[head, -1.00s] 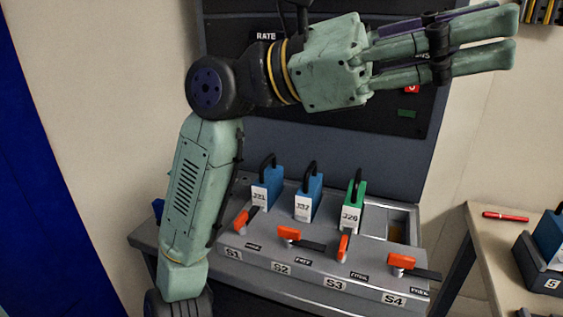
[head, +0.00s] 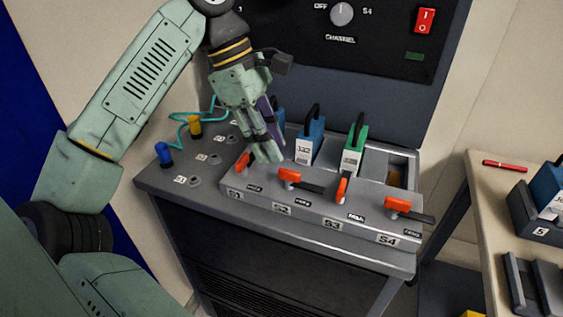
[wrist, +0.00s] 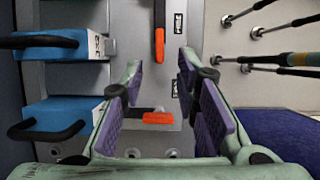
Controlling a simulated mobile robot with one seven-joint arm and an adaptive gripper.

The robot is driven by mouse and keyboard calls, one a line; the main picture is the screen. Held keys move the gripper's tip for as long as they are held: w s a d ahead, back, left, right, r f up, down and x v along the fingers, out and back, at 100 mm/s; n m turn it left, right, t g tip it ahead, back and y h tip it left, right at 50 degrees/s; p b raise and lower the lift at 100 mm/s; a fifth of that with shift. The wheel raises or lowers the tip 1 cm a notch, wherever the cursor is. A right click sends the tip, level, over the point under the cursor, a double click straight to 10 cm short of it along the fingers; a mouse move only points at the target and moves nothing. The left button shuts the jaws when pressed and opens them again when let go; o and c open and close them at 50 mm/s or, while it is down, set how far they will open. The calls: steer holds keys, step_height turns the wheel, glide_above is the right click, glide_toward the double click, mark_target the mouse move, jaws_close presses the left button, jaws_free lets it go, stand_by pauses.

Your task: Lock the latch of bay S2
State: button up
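Bay S2's latch (head: 288,175) has an orange end and a dark bar lying sideways along the grey panel, pointing right, in front of the blue module (head: 310,143). In the wrist view the S2 latch (wrist: 159,40) shows just beyond the fingertips. My gripper (head: 264,150) is open and empty, pointing down over the S1 end of the panel, left of the S2 latch. The wrist view shows its fingers (wrist: 160,72) spread. The S1 latch (wrist: 158,117) appears between them, turned across the panel; touching cannot be told.
The S3 latch (head: 342,190) and S4 latch (head: 397,204) stand to the right. A green module (head: 355,148) is in S3. Blue and yellow plugs (head: 194,125) with a teal cable are at the left. A side table (head: 490,190) stands right.

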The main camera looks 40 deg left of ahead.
mark_target(284, 170)
steer(key=shift+x, duration=2.6)
steer(key=shift+c, duration=0.3)
jaws_close()
